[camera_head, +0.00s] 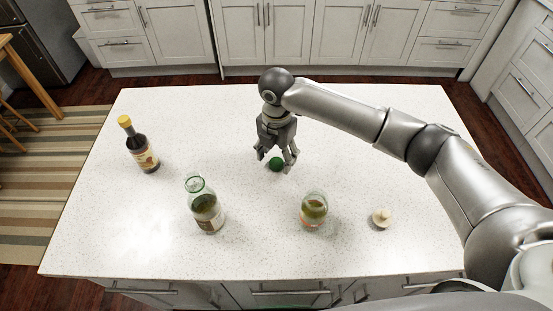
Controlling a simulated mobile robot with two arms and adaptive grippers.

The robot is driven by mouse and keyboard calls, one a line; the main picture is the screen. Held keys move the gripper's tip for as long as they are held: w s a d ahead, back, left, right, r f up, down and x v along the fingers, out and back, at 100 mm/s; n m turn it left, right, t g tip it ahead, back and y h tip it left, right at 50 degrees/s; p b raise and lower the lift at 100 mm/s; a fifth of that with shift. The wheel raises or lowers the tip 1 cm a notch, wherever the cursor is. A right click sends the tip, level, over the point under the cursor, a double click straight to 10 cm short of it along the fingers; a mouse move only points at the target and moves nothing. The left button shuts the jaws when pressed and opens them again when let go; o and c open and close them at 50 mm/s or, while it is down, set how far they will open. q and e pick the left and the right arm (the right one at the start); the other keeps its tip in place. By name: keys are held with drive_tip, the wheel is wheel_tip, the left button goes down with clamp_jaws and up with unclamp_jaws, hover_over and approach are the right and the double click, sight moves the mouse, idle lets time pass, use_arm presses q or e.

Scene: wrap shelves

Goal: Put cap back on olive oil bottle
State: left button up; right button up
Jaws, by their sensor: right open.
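A small round green cap (276,165) sits on the white counter near its middle. My right gripper (275,158) points down over it with open fingers on both sides of the cap; I cannot tell whether they touch it. A clear, green-tinted bottle with an open top and a label (206,209) stands upright to the front left of the cap; it looks like the olive oil bottle. My left gripper is not in view.
A dark bottle with a yellow cap (139,145) stands at the left. An open glass jar with green contents (314,208) stands at front right of the cap. A pale round lid (381,217) lies farther right. The white counter (180,110) is clear at the back.

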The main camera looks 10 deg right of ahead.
drive_tip(key=shift+f, duration=0.8)
drive_tip(key=c, duration=0.8)
